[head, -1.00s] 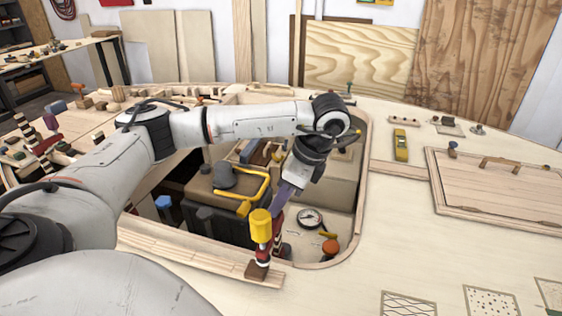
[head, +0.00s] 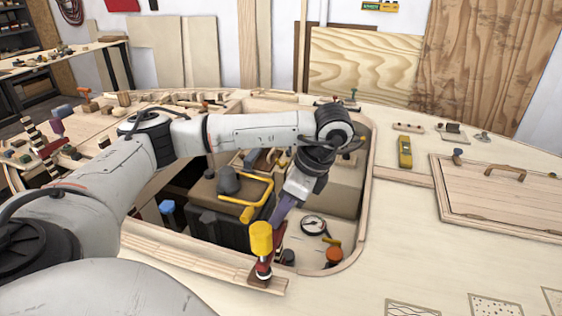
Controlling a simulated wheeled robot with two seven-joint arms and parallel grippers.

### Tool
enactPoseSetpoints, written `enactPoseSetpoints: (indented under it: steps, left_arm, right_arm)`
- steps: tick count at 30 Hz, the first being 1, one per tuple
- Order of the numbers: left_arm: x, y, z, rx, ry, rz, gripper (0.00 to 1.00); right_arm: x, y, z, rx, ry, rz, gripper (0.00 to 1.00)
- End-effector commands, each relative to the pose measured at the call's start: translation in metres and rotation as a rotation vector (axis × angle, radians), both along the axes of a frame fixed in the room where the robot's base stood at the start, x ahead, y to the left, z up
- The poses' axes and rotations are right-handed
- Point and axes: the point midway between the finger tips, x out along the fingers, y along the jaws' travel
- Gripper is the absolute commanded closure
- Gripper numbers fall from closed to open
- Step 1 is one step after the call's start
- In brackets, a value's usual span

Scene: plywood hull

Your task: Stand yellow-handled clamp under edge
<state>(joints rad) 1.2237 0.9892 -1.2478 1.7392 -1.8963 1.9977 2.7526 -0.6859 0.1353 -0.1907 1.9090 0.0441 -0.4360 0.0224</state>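The yellow-handled clamp (head: 261,238) is upright at the near edge of the hatch opening, handle on top, its dark red body below. Its lower end is at the right end of the pale wood strip (head: 190,254) along that edge; whether it touches is hard to tell. My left gripper (head: 279,222) reaches down over the opening from behind and appears shut on the clamp's body just behind the handle. Its fingertips are partly hidden by the clamp. My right gripper is out of view.
Inside the opening are a yellow bent bar (head: 252,202), a round gauge (head: 313,225) and an orange knob (head: 334,252). To the right lie a yellow tool (head: 405,151) and a wooden hatch panel (head: 500,190).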

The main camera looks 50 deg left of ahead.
Motion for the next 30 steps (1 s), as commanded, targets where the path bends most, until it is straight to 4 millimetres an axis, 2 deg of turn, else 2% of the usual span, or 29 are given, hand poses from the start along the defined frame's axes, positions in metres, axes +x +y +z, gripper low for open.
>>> enactPoseSetpoints:
  steps: [1, 3, 14, 17, 30]
  left_arm:
    - [0.0, 0.0, 0.001, 0.0, -0.001, 0.0, 0.65]
    - [0.0, 0.0, 0.001, 0.0, -0.001, 0.0, 0.55]
    - [0.001, -0.001, 0.003, -0.001, -0.003, -0.001, 0.55]
    - [0.004, -0.004, 0.012, -0.001, -0.005, -0.002, 0.55]
    - [0.016, -0.026, 0.074, 0.001, -0.006, -0.001, 0.55]
  right_arm:
    - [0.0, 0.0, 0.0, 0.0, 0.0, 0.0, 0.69]
    - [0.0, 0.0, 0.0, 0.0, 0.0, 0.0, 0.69]
    - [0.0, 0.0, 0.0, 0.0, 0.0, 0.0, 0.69]
    - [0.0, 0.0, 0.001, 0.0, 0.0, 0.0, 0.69]
    - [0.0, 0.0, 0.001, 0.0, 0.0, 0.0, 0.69]
